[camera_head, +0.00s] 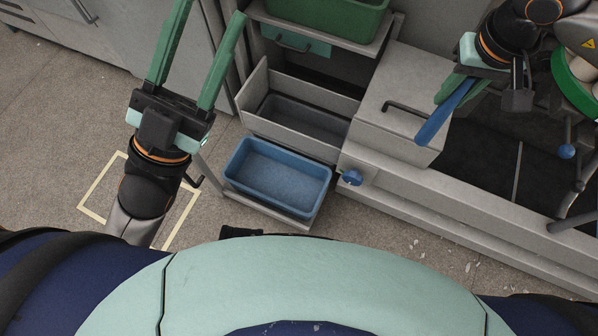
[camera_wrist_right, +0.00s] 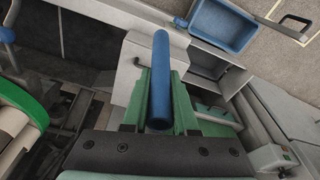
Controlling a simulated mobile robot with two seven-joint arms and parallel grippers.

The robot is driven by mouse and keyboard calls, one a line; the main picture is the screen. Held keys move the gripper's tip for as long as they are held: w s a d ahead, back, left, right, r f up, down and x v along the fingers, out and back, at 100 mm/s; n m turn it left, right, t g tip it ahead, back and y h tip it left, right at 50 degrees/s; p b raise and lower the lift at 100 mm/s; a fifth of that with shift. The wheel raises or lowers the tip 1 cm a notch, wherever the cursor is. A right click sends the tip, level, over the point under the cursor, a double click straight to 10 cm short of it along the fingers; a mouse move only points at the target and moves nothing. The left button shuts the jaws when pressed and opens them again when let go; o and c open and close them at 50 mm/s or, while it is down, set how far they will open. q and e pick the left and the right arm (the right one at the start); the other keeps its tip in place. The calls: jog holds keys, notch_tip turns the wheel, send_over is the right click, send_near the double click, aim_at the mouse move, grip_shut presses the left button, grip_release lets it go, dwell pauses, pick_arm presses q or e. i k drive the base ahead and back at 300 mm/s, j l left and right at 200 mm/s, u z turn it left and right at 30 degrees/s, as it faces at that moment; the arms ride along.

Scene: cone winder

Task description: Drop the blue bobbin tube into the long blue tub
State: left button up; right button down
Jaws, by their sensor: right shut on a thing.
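The blue bobbin tube (camera_head: 444,114) is held by my right gripper (camera_head: 455,88) at the upper right of the head view, slanting down to the left. In the right wrist view the tube (camera_wrist_right: 161,75) lies lengthwise between the green fingers, its far end sticking out past them. The long blue tub (camera_head: 262,198) stands low at the centre of the head view and looks empty. It also shows at the top of the wrist view (camera_wrist_right: 204,38). The tube is well to the right of the tub and apart from it. My left gripper (camera_head: 212,8) is open and empty, left of the tub.
A grey open bin (camera_head: 265,125) stands behind the tub. A grey box with a dark handle (camera_head: 395,125) lies between tube and tub. A green crate (camera_head: 325,15) is above. A blue knob (camera_head: 351,177) sticks out right of the tub.

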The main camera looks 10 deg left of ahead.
aim_at(282, 181)
jog(key=j, duration=0.45)
jog(key=i+j, duration=0.15)
jog(key=j, duration=0.7)
jog(key=i, duration=0.05)
